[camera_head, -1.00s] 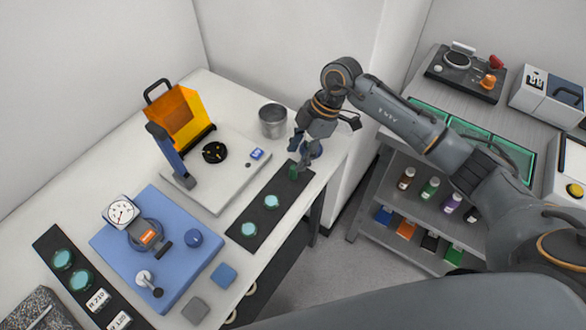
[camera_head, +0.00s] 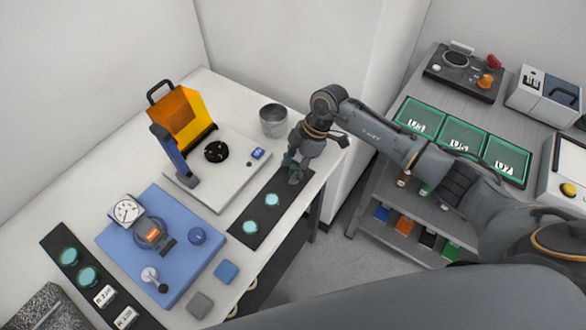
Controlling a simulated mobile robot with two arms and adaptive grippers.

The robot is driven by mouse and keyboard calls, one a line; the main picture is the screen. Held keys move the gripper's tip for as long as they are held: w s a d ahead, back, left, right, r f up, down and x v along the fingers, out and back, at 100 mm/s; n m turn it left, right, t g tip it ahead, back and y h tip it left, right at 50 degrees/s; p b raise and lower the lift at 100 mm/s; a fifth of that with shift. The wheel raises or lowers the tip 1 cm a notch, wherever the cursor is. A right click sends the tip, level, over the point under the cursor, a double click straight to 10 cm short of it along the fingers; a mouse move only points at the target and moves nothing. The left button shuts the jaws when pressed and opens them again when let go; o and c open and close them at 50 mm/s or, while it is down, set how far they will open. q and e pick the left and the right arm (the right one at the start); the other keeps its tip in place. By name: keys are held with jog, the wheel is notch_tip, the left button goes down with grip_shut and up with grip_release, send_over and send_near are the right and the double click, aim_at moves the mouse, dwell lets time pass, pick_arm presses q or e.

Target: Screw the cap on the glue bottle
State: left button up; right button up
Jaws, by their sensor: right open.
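My right gripper (camera_head: 294,170) is open. It points down at the far end of a black strip (camera_head: 245,229) on the white table, where its fingers hide most of what is there. I cannot make out the glue bottle or its cap for certain. Small bottles stand on the shelf at right: a brown one (camera_head: 403,180) and a green one (camera_head: 426,188) show partly behind my right arm. My left gripper is not in view.
A grey metal cup (camera_head: 273,120) stands just behind the right gripper. A white plate with an orange shield (camera_head: 183,112) and a blue gauge base (camera_head: 180,263) are to the left. Teal discs (camera_head: 271,199) lie on the strip. Green trays (camera_head: 464,136) lie on the side bench.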

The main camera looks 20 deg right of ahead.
aim_at(293, 167)
jog(key=c, duration=0.8)
jog(key=shift+o, duration=0.2)
jog(key=shift+r, duration=0.2)
jog(key=shift+r+b, duration=0.2)
jog(key=shift+b, duration=0.1)
notch_tip(293, 167, up, 3)
jog(key=shift+s+d+f+b, duration=0.1)
jog(key=shift+f+b, duration=0.1)
jog(key=shift+b, duration=0.5)
jog(key=s+d+r+b, duration=0.2)
jog(key=s+r+b, duration=0.2)
jog(key=s+r, duration=0.5)
jog(key=s, duration=0.4)
jog(key=shift+s+r, duration=0.35)
